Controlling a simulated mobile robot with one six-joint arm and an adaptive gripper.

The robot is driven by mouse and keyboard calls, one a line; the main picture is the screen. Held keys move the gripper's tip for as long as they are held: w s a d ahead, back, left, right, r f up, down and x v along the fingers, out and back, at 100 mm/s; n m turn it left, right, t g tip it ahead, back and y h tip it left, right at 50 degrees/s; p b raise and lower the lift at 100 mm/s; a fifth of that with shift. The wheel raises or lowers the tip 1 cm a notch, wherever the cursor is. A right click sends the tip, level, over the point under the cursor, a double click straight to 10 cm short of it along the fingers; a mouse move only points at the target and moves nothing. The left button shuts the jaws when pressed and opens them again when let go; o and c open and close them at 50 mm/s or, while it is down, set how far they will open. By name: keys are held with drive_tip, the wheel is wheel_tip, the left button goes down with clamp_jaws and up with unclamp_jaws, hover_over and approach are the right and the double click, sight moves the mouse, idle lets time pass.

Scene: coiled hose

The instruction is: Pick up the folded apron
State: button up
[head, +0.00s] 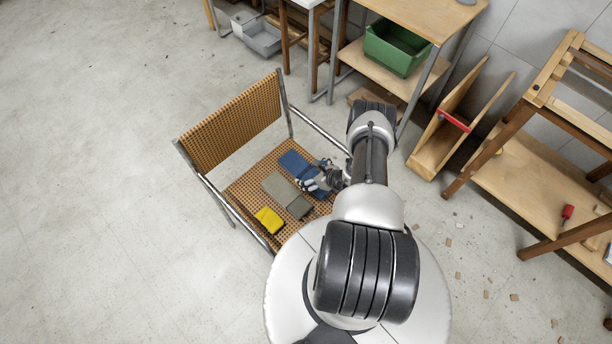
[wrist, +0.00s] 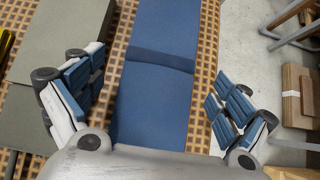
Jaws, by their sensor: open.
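A blue folded cloth (head: 295,162), which looks like the folded apron, lies flat on the woven seat of a metal-framed chair. In the wrist view the blue cloth (wrist: 158,90) runs up the middle, with a darker band across it. My gripper (wrist: 155,92) is open, with one finger on each side of the cloth. No grip on it shows. In the head view my gripper (head: 316,180) is over the seat at the cloth's lower right end. The cloth's near end is hidden behind the gripper body in the wrist view.
A grey-green folded piece (head: 279,187), a darker grey piece (head: 299,207) and a yellow cloth (head: 269,220) lie beside it on the seat. The chair's backrest (head: 235,120) rises at upper left. A workbench with a green bin (head: 397,48) stands behind. Floor at left is clear.

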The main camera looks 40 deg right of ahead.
sight(298, 168)
drive_tip(key=x, duration=0.2)
drive_tip(key=shift+w+f+b, duration=0.25)
drive_tip(key=shift+f+b, duration=0.1)
drive_tip(key=shift+b, duration=0.05)
drive_tip(key=shift+r, duration=0.1)
drive_tip(key=shift+c, duration=0.4)
drive_tip(key=c, duration=1.2)
